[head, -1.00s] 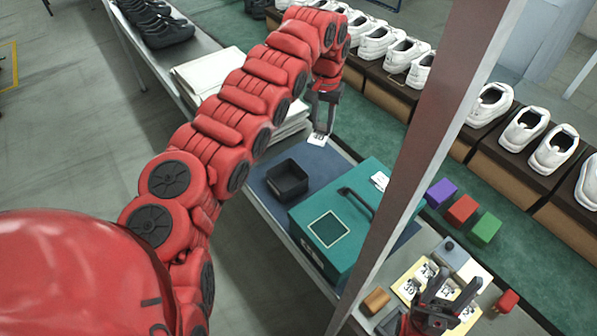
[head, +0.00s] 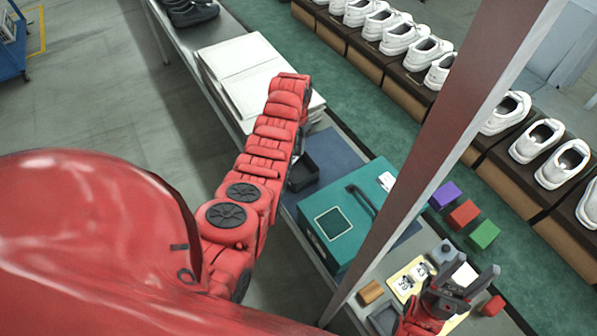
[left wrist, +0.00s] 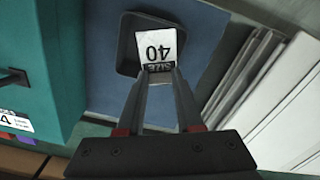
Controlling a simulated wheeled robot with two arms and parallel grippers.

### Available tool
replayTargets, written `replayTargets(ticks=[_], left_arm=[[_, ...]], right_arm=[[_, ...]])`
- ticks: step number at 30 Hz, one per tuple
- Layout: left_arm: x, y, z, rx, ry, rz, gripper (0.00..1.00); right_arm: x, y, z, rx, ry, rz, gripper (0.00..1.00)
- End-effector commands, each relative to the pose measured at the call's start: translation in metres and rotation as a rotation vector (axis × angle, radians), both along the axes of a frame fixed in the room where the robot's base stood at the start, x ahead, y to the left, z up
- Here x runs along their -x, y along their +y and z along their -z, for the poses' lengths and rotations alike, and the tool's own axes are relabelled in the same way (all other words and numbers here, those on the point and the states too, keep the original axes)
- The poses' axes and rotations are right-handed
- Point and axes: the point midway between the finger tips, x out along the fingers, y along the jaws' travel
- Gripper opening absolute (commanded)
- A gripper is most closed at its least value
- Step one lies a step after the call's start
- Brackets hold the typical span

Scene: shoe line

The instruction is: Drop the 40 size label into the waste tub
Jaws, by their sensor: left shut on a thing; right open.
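The white 40 size label (left wrist: 158,47) is gripped at one edge between the fingertips of my left gripper (left wrist: 160,73). In the left wrist view the label appears in front of the dark waste tub (left wrist: 127,50), overlapping its opening; its height above the tub cannot be told. In the head view my left arm hides the left gripper, the label and part of the tub (head: 304,174). My right gripper (head: 468,277) is open over the cards at the lower right.
A teal box (head: 342,215) with a dark handle stands right of the tub. A stack of white sheets or boards (head: 245,65) lies behind it. White shoes (head: 405,38) line the far side.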

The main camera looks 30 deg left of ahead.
Motion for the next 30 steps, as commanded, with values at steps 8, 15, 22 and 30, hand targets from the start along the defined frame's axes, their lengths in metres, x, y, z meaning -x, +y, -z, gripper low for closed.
replayTargets(ticks=[8,15,22,30], left_arm=[[0.0,-0.001,0.035,0.001,0.002,0.0,0.0],[-0.001,-0.001,0.054,-0.001,-0.002,0.0,0.0],[-0.001,-0.001,0.054,-0.001,-0.002,0.0,0.0],[-0.001,-0.001,0.055,0.0,-0.001,0.0,0.7]], right_arm=[[0.0,0.0,0.021,0.0,0.0,0.0,0.5],[0.0,0.0,0.034,0.0,0.0,0.0,0.5],[0.0,0.0,0.033,0.0,0.0,0.0,0.5],[0.0,0.0,0.033,0.0,0.0,0.0,0.5]])
